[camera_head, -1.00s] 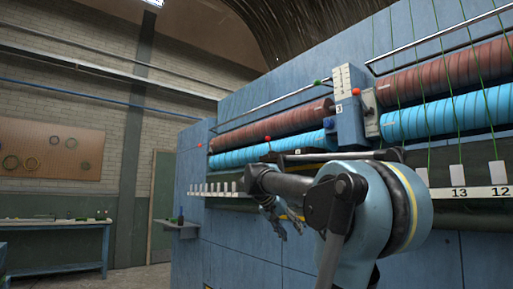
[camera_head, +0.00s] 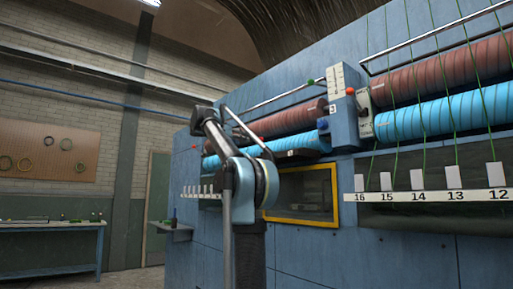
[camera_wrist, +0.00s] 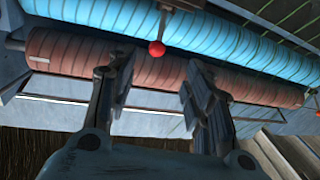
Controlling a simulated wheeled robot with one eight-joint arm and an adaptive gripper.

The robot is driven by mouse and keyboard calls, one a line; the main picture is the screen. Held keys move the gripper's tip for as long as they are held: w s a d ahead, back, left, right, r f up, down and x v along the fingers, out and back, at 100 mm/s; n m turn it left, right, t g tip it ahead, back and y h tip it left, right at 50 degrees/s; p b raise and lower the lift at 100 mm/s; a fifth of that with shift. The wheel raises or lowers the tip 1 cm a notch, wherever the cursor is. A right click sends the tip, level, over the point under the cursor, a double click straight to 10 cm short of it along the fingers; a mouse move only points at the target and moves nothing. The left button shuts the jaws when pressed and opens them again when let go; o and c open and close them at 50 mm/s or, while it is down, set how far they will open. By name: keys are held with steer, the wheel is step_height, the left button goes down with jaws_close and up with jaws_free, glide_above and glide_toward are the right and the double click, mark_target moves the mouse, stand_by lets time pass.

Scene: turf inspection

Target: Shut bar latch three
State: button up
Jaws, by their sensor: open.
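In the head view, a blue box marked 3 (camera_head: 346,122) stands between the roller sections, with a red ball knob (camera_head: 350,91), a green knob (camera_head: 310,82) and a blue knob (camera_head: 323,124) around it. Which part is the bar latch is unclear. In the wrist view my gripper (camera_wrist: 155,82) is open and empty, fingers apart over the brown roller (camera_wrist: 65,58). A red ball on a thin lever (camera_wrist: 156,48) shows just beyond the fingertips, between them, apparently untouched. In the head view my arm hides the gripper.
Blue rollers (camera_head: 445,115) run along the machine. A yellow-framed window (camera_head: 337,195) sits below box 3. Numbered white tabs (camera_head: 418,180) and taut green threads are at the right. A workbench (camera_head: 50,228) stands far left, with open floor before it.

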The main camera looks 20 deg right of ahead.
steer(key=x, duration=1.7)
steer(key=shift+w+d, duration=0.15)
steer(key=shift+c, duration=0.2)
jaws_close()
